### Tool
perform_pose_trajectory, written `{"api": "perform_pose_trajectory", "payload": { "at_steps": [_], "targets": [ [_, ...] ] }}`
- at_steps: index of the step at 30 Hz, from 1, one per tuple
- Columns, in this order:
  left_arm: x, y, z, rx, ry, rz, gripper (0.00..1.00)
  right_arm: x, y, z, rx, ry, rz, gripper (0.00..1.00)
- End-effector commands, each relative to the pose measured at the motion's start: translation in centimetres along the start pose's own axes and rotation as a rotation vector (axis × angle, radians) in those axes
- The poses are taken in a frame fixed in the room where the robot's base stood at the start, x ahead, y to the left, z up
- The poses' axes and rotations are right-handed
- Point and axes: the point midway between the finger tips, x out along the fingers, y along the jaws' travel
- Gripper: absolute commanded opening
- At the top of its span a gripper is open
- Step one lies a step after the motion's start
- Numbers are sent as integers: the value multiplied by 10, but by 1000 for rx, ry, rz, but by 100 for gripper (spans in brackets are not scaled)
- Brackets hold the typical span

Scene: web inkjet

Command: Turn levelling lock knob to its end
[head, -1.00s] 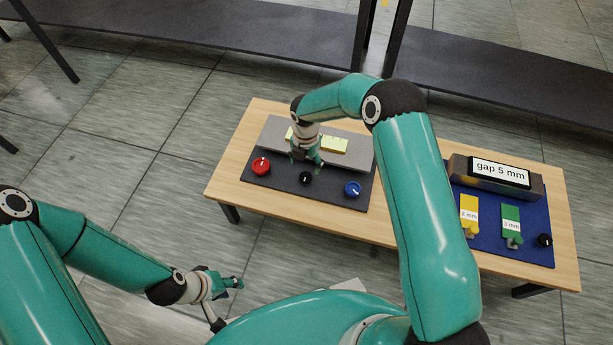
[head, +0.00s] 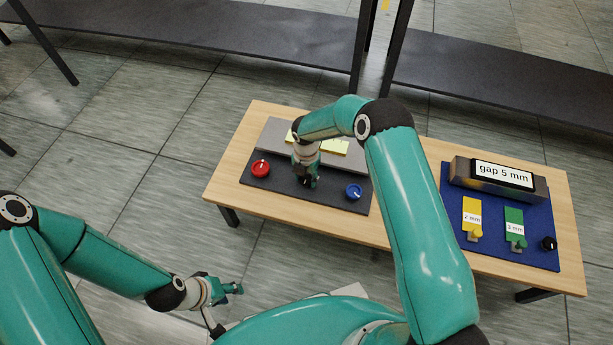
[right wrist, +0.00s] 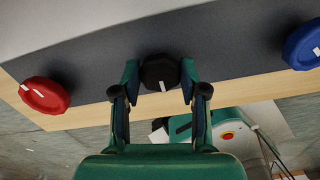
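A black knob (right wrist: 160,72) with a white mark sits on the dark panel (head: 270,186) between a red knob (head: 261,169) and a blue knob (head: 353,192). No label shows which knob is the levelling lock. My right gripper (right wrist: 159,80) is open, with one finger on each side of the black knob and narrow gaps seemingly left between.
A grey block with yellow strips (head: 335,147) stands behind the knobs. On the right, a blue mat (head: 490,246) carries a "gap 5 mm" display (head: 503,175), yellow (head: 472,213) and green (head: 514,222) tags and another black knob (head: 548,244). The wooden table (head: 232,180) has bare edges.

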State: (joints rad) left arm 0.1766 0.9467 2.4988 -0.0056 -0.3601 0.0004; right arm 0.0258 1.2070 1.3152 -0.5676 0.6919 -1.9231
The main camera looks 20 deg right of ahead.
Motion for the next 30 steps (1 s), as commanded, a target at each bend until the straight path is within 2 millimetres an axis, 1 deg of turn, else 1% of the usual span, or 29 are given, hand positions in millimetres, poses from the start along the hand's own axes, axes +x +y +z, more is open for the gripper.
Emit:
{"api": "perform_pose_trajectory", "payload": {
  "at_steps": [1,4,5,11,17,23,30],
  "targets": [
    [0,0,0,0,0,0,40,0,0,0,0,0,0,26],
    [0,0,0,0,0,0,40,0,0,0,1,0,0,10],
    [0,0,0,0,0,0,40,0,0,0,1,0,0,8],
    [1,0,0,0,0,0,40,0,0,0,15,0,0,8],
    [4,-2,0,0,0,0,40,1,0,0,75,0,0,8],
    [11,-4,0,0,0,0,40,1,0,0,201,0,0,8],
    [20,-7,0,0,0,0,40,2,-1,0,416,1,0,8]
  ]
}}
